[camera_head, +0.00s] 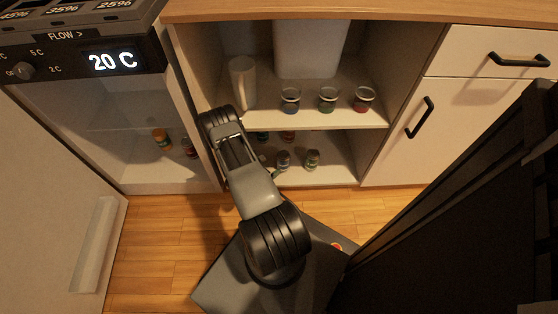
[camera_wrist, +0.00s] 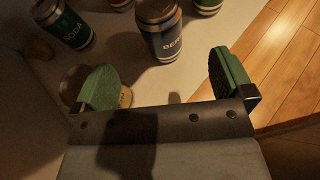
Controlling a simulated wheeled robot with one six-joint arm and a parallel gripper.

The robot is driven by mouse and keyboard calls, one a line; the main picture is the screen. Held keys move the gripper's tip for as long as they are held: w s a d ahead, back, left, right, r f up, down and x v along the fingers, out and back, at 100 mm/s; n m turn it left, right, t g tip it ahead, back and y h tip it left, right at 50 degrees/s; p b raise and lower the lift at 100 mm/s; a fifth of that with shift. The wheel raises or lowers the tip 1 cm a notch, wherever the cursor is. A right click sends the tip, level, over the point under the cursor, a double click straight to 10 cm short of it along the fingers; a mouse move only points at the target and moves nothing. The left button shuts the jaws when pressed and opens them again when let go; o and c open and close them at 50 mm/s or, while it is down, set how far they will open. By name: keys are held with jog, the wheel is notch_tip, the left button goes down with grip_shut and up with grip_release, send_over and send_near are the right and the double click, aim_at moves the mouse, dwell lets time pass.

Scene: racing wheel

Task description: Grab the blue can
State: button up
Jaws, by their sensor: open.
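In the wrist view, my gripper (camera_wrist: 165,82) is open, its two green finger pads wide apart with nothing between them. A dark bluish can (camera_wrist: 162,38) with white lettering that seems to start "BE" stands just beyond the fingertips, roughly centred in the gap and not touched. A green can marked SODA (camera_wrist: 65,28) stands to its left. Another can (camera_wrist: 125,98) is partly hidden behind the left finger. In the head view, a bluish can (camera_head: 283,160) stands at the front of the lower cabinet shelf. My fingertips are hidden there by my arm.
Another can (camera_head: 312,159) stands right of it, with more behind. The upper shelf (camera_head: 330,119) holds three jars and a white pitcher (camera_head: 242,83) above. A dark panel (camera_head: 470,200) fills the right.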

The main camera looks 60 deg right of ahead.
aim_at(280, 160)
jog(key=b+x, duration=0.1)
jog(key=x, duration=0.5)
jog(key=shift+s+d+b, duration=0.2)
jog(key=shift+s+b, duration=0.05)
jog(key=shift+b, duration=0.15)
jog(key=shift+w+b+x, duration=0.2)
jog(key=shift+b+x, duration=0.6)
jog(key=shift+x, duration=0.5)
jog(key=shift+w+b+x, duration=0.2)
jog(key=shift+b+x, duration=0.6)
jog(key=shift+x, duration=0.55)
jog(key=c, duration=1.2)
jog(key=shift+c, duration=0.2)
jog(key=shift+r, duration=0.2)
